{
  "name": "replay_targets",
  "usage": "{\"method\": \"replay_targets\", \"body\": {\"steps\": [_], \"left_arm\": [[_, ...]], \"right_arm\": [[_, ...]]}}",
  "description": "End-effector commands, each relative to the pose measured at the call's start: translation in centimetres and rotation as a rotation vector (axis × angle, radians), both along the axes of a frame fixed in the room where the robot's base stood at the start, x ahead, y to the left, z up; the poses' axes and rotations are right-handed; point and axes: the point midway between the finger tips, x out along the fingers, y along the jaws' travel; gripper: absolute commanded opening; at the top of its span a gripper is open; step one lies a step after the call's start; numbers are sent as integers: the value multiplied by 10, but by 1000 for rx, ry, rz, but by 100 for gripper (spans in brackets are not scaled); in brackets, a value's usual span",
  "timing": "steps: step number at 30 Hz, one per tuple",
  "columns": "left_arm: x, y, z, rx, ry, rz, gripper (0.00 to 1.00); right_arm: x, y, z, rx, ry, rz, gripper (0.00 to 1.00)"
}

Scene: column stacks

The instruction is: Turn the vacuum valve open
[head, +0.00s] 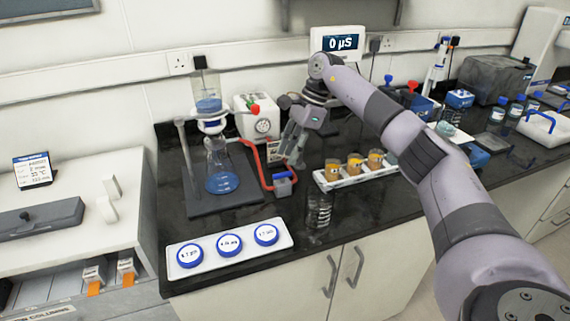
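Red tubing (257,160) runs from beside the white pump box (243,123), which has a round gauge, to a small grey block with a blue top (283,184). This block looks like the vacuum valve; its handle is too small to read clearly. A red knob (254,108) sits on the pump box's upper part. My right gripper (292,158) points down above and behind the block, right of the pump box. Its fingers look apart with nothing between them, and it appears not to touch the block. My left gripper is out of view.
A flask with blue liquid (222,178) stands under a blue-filled funnel (208,104) on a stand at left. A rack of amber jars (355,171), a glass beaker (319,210) and a white tray with blue-rimmed discs (285,237) stand nearby. My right arm spans the right side.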

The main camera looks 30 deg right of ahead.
Motion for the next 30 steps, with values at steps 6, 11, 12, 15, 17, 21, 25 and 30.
{"method": "replay_targets", "body": {"steps": [6,11,12,15,17,21,25,30], "left_arm": [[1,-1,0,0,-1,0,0],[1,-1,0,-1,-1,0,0],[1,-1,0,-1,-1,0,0],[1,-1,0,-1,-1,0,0],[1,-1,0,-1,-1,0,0],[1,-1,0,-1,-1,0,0],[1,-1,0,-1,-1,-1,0],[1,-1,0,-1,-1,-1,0]], "right_arm": [[-3,-17,41,1,-2,-1,30],[-5,-23,57,0,-1,0,30],[-5,-24,59,0,-1,0,30],[-6,-26,62,-1,0,0,30],[-6,-26,62,-1,0,0,30],[-6,-26,62,-1,1,0,30],[-6,-26,62,-1,0,0,30],[-6,-26,62,-1,0,0,30]]}}
